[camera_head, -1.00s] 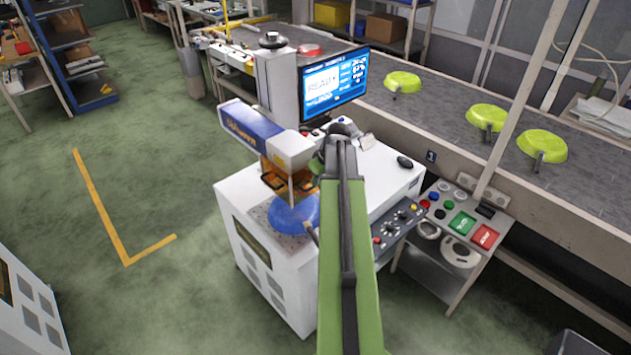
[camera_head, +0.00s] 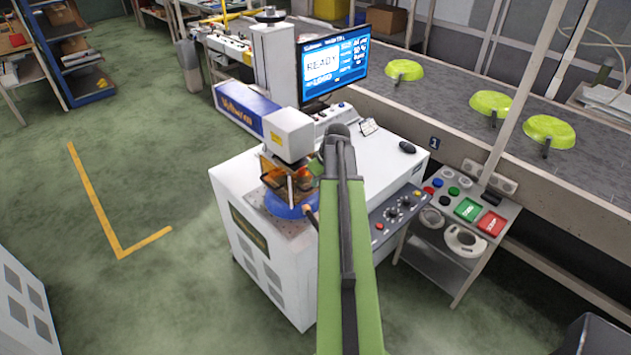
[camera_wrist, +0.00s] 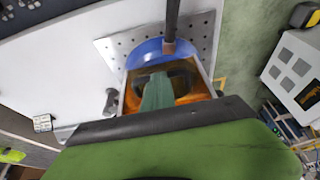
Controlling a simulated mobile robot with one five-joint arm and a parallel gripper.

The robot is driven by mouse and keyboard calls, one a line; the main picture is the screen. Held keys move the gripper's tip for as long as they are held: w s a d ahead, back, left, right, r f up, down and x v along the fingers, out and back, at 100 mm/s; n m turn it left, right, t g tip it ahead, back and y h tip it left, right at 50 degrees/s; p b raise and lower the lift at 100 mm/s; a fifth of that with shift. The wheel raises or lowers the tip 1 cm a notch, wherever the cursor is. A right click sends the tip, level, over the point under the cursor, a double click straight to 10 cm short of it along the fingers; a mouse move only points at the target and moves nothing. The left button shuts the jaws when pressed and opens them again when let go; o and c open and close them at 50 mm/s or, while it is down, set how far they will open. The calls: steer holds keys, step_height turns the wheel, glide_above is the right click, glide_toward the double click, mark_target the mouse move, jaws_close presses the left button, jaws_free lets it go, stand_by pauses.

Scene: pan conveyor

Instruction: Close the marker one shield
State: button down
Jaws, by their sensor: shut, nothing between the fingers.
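Marker one is a white machine with a blue laser head (camera_head: 247,110) on a column. Its amber see-through shield (camera_head: 278,180) hangs under the head, low over a blue pan (camera_head: 280,208) on the perforated plate. The pan's rim still shows below the shield. In the wrist view the amber shield (camera_wrist: 193,97) surrounds my gripper (camera_wrist: 157,88), which is shut and empty. Contact cannot be made out. The blue pan (camera_wrist: 145,52) shows past it, its handle pointing up in the picture. In the head view my arm hides most of the gripper.
A monitor (camera_head: 332,60) reading READY stands behind the machine. A button panel (camera_head: 465,208) with green and red keys is at right. The conveyor (camera_head: 420,110) carries green pans (camera_head: 550,131) behind. Open floor lies at left.

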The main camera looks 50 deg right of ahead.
steer(key=p+v, duration=1.2)
steer(key=v, duration=0.1)
steer(key=shift+r, duration=0.45)
steer(key=shift+w, duration=0.1)
steer(key=w+a+f+n+y+b, duration=0.1)
steer(key=w+a+f+n+b, duration=0.1)
steer(key=w+a, duration=0.5)
steer(key=w+a+f+n+b, duration=0.1)
steer(key=w+a+f+b, duration=0.1)
steer(key=a, duration=0.9)
steer(key=w+a+f+n+y+b, duration=0.1)
steer(key=w+a+f+n, duration=0.1)
steer(key=w+a, duration=0.45)
steer(key=s+a+f+n+g+b, duration=0.1)
steer(key=a+f+b, duration=0.1)
steer(key=a, duration=0.7)
steer(key=s+a+f+g+b, duration=0.1)
steer(key=s+a+f, duration=0.1)
steer(key=a, duration=0.7)
steer(key=s+a+f+m+g+h, duration=0.1)
steer(key=s+a+m+g, duration=0.1)
steer(key=s+a+m, duration=0.2)
steer(key=shift+s+m+h+b, duration=0.45)
steer(key=shift+s+m, duration=0.15)
steer(key=shift+s, duration=0.3)
